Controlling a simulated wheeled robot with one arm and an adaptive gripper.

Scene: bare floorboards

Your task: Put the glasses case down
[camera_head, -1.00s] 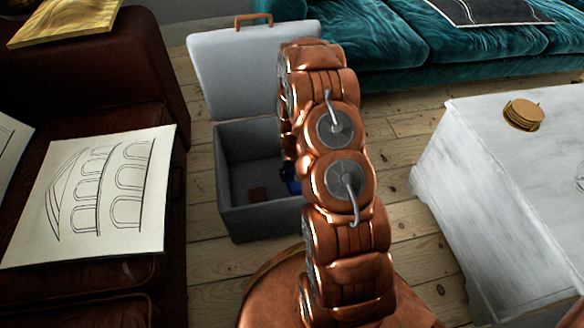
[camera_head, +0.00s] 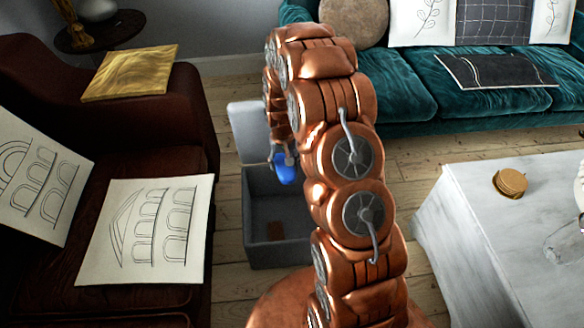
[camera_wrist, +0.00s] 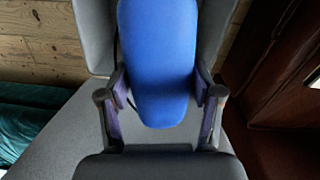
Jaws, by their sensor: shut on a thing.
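The glasses case (camera_wrist: 157,60) is blue, smooth and rounded. In the wrist view it lies lengthwise between the two fingers of my gripper (camera_wrist: 160,98), which is shut on it. In the head view the blue case (camera_head: 286,169) hangs below my gripper (camera_head: 283,155), over the back part of an open grey box (camera_head: 262,257). My arm hides part of the box's right side and the upper part of the gripper.
A dark red armchair (camera_head: 190,130) is left, a whitish table (camera_head: 465,235) right, and a teal sofa (camera_head: 400,85) behind. Bare floorboards (camera_head: 228,205) lie between.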

